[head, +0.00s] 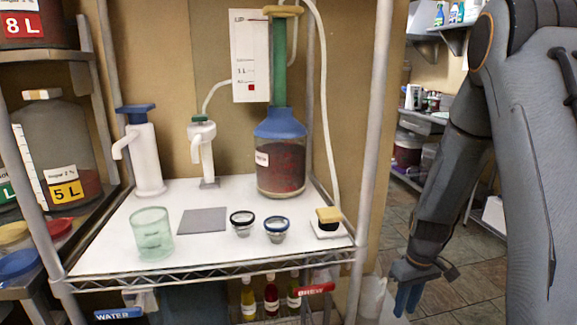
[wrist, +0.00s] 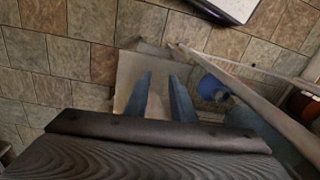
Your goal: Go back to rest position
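My gripper (head: 408,298) hangs low at the right in the head view, beside the wire shelf and below its top, pointing down. In the wrist view, its two blue fingers (wrist: 160,95) stand apart with nothing between them, above the tiled floor. My arm runs down from the upper right in the head view, clear of the things on the shelf.
The white shelf top (head: 110,240) holds a green glass beaker (head: 152,233), two small jars, a grey plate (head: 203,220), two white pump dispensers and a blue-topped bottle (head: 280,165). A pale bin (head: 371,297) stands near my gripper. Tiled floor (head: 460,240) lies open behind my arm.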

